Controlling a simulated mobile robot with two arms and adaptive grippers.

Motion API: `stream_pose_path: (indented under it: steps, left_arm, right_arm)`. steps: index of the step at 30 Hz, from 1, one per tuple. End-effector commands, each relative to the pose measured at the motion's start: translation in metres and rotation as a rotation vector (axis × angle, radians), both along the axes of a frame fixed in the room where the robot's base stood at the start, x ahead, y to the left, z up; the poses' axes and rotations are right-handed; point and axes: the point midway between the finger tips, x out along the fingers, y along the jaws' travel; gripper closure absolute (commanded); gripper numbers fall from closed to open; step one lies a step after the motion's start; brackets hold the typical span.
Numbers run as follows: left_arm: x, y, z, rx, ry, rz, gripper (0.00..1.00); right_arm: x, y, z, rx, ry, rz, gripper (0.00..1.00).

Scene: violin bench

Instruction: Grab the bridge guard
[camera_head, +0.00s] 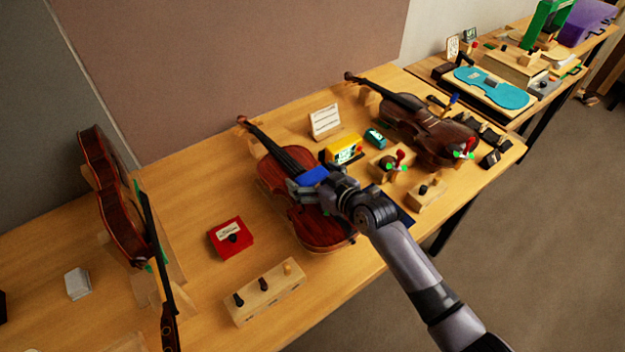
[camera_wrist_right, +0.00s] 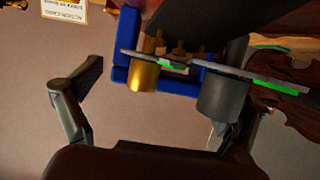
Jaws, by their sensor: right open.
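The bridge guard appears to be the blue piece (camera_head: 312,177) over the middle of the reddish-brown violin (camera_head: 325,232) lying on the bench. In the right wrist view, a blue bracket-shaped piece (camera_wrist_right: 119,52) surrounds a tan bridge-like part (camera_wrist_right: 181,53). My right gripper (camera_head: 298,190) is open at the guard, its fingers spread to either side in the wrist view (camera_wrist_right: 155,95). I cannot tell whether a finger touches it. The right arm hides part of the violin. My left gripper is not in view.
A red box (camera_head: 231,238) and a wooden peg block (camera_head: 265,292) lie left of the violin. A yellow device (camera_head: 342,148) and a second violin (camera_head: 428,135) are to the right. Another violin (camera_head: 112,195) stands at left. Bare bench lies around the red box.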

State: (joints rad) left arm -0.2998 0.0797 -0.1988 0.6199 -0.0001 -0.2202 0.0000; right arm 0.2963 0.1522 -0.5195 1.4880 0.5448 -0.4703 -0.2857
Motion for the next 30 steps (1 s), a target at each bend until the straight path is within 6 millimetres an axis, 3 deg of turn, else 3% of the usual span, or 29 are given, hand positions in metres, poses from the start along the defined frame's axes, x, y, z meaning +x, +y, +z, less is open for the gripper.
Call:
stream_pose_path:
  steps: [20, 30]
  left_arm:
    - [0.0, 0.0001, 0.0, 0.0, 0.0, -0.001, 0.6]
    - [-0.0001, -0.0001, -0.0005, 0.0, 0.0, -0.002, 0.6]
  right_arm:
    - [-0.0002, -0.0004, 0.0001, 0.0, 0.0, 0.0, 0.48]
    - [0.0001, -0.0002, 0.0039, 0.001, -0.002, 0.0, 0.49]
